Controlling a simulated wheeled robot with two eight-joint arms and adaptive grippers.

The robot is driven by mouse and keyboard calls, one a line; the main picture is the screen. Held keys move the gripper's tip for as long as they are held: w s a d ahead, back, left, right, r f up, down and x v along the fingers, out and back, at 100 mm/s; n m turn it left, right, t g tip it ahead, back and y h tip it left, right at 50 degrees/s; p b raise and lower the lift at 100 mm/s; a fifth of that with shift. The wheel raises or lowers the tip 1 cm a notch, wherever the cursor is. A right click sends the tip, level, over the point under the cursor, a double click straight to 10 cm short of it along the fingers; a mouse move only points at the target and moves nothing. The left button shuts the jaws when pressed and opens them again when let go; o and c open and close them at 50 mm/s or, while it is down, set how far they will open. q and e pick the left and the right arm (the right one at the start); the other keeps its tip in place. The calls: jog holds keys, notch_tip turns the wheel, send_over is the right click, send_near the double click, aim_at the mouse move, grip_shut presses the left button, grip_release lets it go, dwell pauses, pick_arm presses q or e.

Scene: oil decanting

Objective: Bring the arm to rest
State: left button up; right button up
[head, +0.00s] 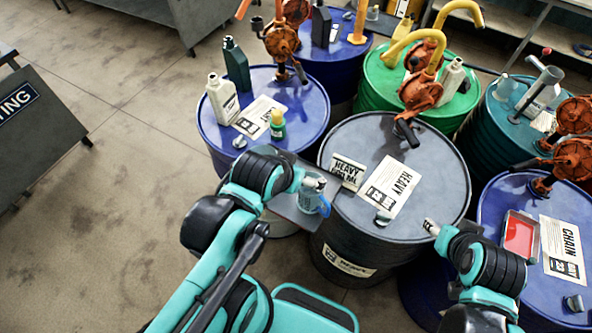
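My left arm reaches up from the lower left. Its gripper end (299,180) is beside a small blue-grey jug (311,196) in front of the grey drum (345,222). The fingers are not clear, and I cannot tell whether they touch the jug. My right arm comes in from the lower right. Its small grey gripper end (431,227) is over the right front rim of the grey drum, apparently empty, with its finger opening unclear.
A blue drum (305,90) at left bears bottles. A green drum (377,75) with orange pumps stands behind. A blue drum (497,205) at right bears a red tray (520,238) and a "CHAIN" label (562,250).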

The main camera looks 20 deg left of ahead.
notch_tip(320, 180, down, 14)
jog(key=b, duration=1.4)
jog(key=shift+f, duration=0.15)
